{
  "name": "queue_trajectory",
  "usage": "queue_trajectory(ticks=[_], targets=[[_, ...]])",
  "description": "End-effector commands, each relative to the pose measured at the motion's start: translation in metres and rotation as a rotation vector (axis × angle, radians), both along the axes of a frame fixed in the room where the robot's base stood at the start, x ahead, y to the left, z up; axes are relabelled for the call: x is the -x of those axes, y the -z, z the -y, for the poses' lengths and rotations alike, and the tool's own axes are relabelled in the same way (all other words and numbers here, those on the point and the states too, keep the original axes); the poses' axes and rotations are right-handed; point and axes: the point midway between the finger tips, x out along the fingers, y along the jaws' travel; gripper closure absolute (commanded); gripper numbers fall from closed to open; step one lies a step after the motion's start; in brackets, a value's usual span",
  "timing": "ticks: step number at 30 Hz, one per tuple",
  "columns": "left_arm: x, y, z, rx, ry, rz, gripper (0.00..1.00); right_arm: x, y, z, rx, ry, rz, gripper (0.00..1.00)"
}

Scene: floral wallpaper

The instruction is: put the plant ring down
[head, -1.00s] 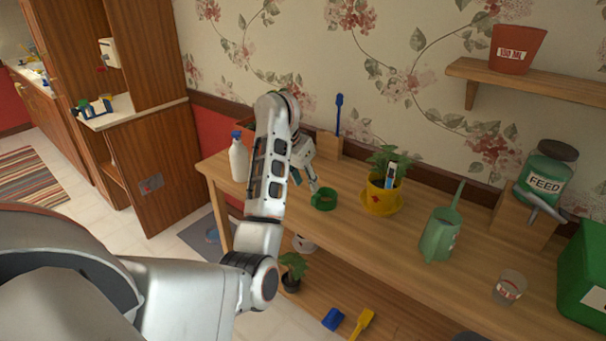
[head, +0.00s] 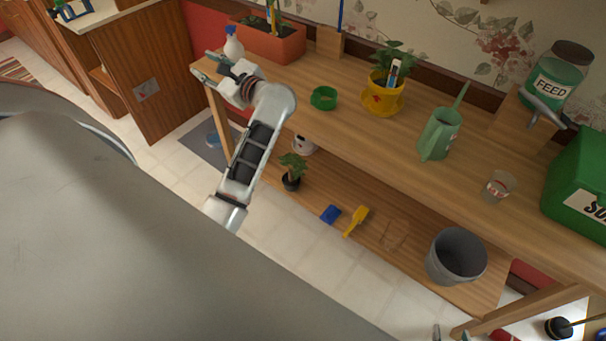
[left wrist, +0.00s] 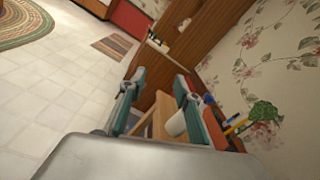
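The plant ring, a small green ring (head: 323,98), rests on the wooden bench top (head: 365,125) in the head view, to the left of the yellow plant pot. Nothing touches it. My left gripper (head: 201,63) is at the bench's left end, near the spray bottle, well to the left of the ring. In the left wrist view its two fingers (left wrist: 160,80) stand apart with nothing held between them. The ring is not seen there. Small grey tips at the bottom edge of the head view may be my right gripper (head: 450,334); its opening cannot be judged.
On the bench are a white spray bottle (head: 233,44), an orange planter (head: 272,40), a yellow pot (head: 383,98), a green watering can (head: 440,134) and a glass (head: 497,186). A grey bucket (head: 456,257) stands on the lower shelf. The bench around the ring is clear.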

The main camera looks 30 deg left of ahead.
Motion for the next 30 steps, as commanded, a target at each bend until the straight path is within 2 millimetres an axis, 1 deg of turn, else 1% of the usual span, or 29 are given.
queue_trajectory(ticks=[1,2,3,5,6,8,9,10,11,12,13,14,15,17,18,20,21,23,24,25,27,30], targets=[[0.002,-0.012,0.009,-0.16,0.047,-0.154,0.67,0.0,0.0,0.0,0.0,0.0,0.0,0.6],[0.0,-0.02,0.017,-0.257,0.074,-0.246,0.67,0.0,0.0,0.0,0.0,0.0,0.0,0.6],[-0.003,-0.029,0.031,-0.387,0.105,-0.37,0.67,0.0,0.0,0.0,0.0,0.0,0.0,0.6],[-0.011,-0.038,0.059,-0.584,0.15,-0.556,0.67,0.0,0.0,0.0,0.0,0.0,0.0,0.6],[-0.017,-0.04,0.08,-0.715,0.176,-0.681,0.67,0.0,0.0,0.0,0.0,0.0,0.0,0.6],[-0.026,-0.036,0.116,-0.917,0.211,-0.865,0.67,0.0,0.0,0.0,0.0,0.0,0.0,0.6],[-0.031,-0.028,0.142,-1.054,0.23,-0.986,0.67,0.0,0.0,0.0,0.0,0.0,0.0,0.6],[-0.034,-0.019,0.162,-1.157,0.244,-1.074,0.67,0.0,0.0,0.0,0.0,0.0,0.0,0.6],[-0.036,-0.009,0.183,-1.261,0.255,-1.163,0.67,0.0,0.0,0.0,0.0,0.0,0.0,0.6],[-0.038,0.008,0.21,-1.403,0.267,-1.275,0.67,0.0,0.0,0.0,0.0,0.0,0.0,0.6],[-0.037,0.023,0.231,-1.512,0.275,-1.358,0.67,0.0,0.0,0.0,0.0,0.0,0.0,0.6],[-0.035,0.041,0.25,-1.623,0.279,-1.438,0.67,0.0,0.0,0.0,0.0,0.0,0.0,0.6],[-0.03,0.066,0.276,-1.774,0.285,-1.541,0.67,0.0,0.0,0.0,0.0,0.0,0.0,0.6],[-0.017,0.107,0.311,-2.001,0.284,-1.678,0.67,0.0,0.0,0.0,0.0,0.0,0.0,0.6],[-0.005,0.136,0.331,-2.155,0.278,-1.759,0.67,0.0,0.0,0.0,0.0,0.0,0.0,0.6],[0.017,0.179,0.356,-2.386,0.26,-1.859,0.67,0.0,0.0,0.0,0.0,0.0,0.0,0.6],[0.034,0.207,0.369,2.465,-0.236,1.859,0.67,0.0,0.0,0.0,0.0,0.0,0.0,0.6],[0.061,0.243,0.384,2.349,-0.179,1.679,0.67,0.0,0.0,0.0,0.001,0.001,0.0,0.6],[0.079,0.265,0.39,2.277,-0.145,1.571,0.67,0.0,0.0,0.001,0.001,0.001,0.0,0.6],[0.093,0.279,0.393,2.23,-0.124,1.498,0.67,0.0,0.0,0.001,0.001,0.001,0.0,0.6],[0.119,0.306,0.397,2.136,-0.081,1.354,0.67,0.0,0.0,0.001,0.001,0.001,0.0,0.6],[0.146,0.329,0.398,2.044,-0.039,1.219,0.67,0.0,0.0,0.001,0.001,0.001,0.0,0.6]])
